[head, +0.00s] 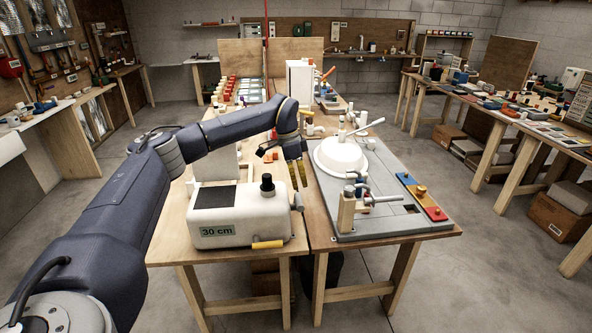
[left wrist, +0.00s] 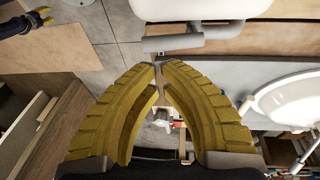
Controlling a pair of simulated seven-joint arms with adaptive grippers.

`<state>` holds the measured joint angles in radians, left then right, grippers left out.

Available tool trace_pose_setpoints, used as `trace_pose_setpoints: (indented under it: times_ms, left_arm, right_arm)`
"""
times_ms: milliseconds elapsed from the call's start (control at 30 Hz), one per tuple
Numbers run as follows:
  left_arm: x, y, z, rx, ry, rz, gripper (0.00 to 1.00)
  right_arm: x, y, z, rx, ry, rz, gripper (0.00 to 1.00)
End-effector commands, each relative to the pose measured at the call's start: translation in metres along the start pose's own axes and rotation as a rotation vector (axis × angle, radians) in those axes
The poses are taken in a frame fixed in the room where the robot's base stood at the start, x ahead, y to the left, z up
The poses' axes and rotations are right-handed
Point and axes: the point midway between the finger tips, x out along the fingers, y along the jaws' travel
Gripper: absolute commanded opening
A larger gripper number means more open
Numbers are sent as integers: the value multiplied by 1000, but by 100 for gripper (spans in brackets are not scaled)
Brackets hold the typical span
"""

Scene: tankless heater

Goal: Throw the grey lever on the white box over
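The white box (head: 215,217) with the "30 cm" label stands on the near end of the left table. A short grey lever (head: 299,201) sticks out at its right side. In the left wrist view the grey lever (left wrist: 200,36) lies as a thick bar along the edge of the white box (left wrist: 190,8), just beyond the fingertips. My left gripper (head: 297,174) points down above and behind the lever, apart from it. Part of my right gripper (left wrist: 38,21) shows at the upper left of the wrist view.
A black knob (head: 267,183) stands on the box and a yellow handle (head: 268,244) is at its front. Right of a narrow table gap, a grey board (head: 380,222) carries a white dome (head: 340,156), a long lever and fittings. A tall white unit (head: 299,83) stands behind.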

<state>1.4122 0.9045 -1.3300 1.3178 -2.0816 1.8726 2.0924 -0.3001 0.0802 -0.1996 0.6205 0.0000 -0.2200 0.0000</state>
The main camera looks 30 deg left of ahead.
Motion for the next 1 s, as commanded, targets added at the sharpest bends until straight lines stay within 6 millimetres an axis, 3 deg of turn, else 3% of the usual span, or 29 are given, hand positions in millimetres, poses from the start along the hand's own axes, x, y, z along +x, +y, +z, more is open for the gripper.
trace_pose_setpoints:
  times_ms: [200,400,1000]
  left_arm:
    - [32,0,0,1,0,1,0]
    - [48,0,0,1,0,0,0]
    - [56,1,-4,8,-1,-4,0]
  right_arm:
    - [0,-1,0,0,0,-1,44]
    - [0,-1,0,0,0,-1,44]
    - [0,-1,0,0,-1,-1,44]
